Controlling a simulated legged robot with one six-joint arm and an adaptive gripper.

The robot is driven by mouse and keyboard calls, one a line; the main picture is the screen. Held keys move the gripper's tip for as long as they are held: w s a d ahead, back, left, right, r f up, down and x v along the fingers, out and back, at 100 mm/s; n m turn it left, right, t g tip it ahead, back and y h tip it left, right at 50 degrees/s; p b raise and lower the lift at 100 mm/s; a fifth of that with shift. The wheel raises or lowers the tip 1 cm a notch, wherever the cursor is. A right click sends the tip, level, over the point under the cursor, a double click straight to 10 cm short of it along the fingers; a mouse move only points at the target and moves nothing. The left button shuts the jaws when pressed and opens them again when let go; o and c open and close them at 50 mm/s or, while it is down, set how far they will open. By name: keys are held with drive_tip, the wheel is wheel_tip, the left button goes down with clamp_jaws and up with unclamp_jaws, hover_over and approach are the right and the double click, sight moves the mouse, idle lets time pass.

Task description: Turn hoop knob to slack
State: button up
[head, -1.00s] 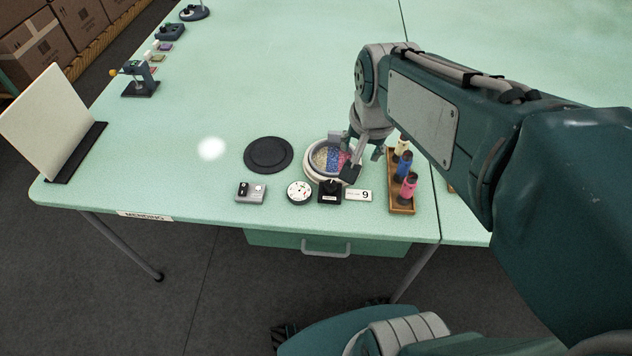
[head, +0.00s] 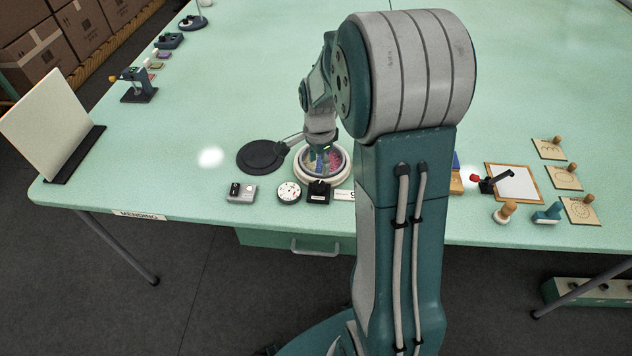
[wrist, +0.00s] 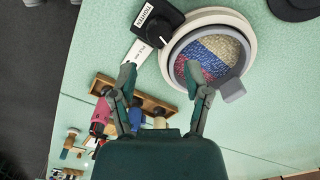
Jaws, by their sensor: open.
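The round hoop (head: 346,174) has a pale rim and a grey inner ring, with blue, red and cream tufting inside; it lies flat on the table, and in the wrist view it shows at upper right (wrist: 171,37). A black box with a dark knob and a white label (wrist: 157,22) stands beside the hoop rim; in the head view it sits just in front of the hoop (head: 319,192). My gripper (wrist: 160,74) is open and empty, its fingers apart. In the head view it is above the hoop (head: 322,152), partly hidden by my arm.
A white card (wrist: 139,51) lies by the black box. A wooden rack (wrist: 104,82) holds several coloured spools. A round dial (head: 289,192), a grey switch box (head: 241,192) and a black disc (head: 262,156) are near.

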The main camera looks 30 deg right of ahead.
sight(319, 183)
wheel_tip(319, 183, down, 8)
drive_tip(key=shift+r, duration=0.1)
clamp_jaws()
